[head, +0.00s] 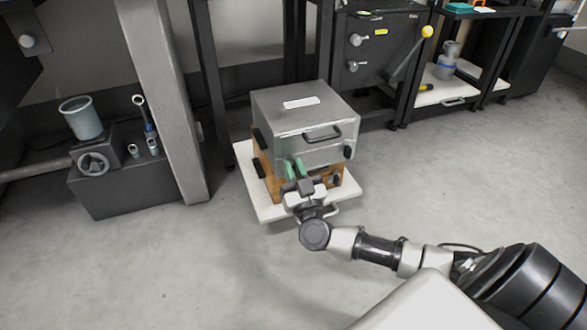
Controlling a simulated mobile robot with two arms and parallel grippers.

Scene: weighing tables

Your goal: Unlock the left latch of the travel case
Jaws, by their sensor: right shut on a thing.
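The travel case (282,110) is a grey metal box with a pale label on its closed lid. It sits on a brown wooden crate (262,168). Its front has a dark carry handle (322,137) and a dark right latch (347,152). My right gripper (294,164) has green fingertips against the left part of the case's front. They are shut at the left latch's place and hide the latch, so its position cannot be told. My left gripper is not in view.
A white board (249,181) lies under the crate. A grey pillar (160,90) and a dark box (110,192) with a pale cup (82,118) stand at the left. Black benches (385,60) stand behind. Floor at the right is clear.

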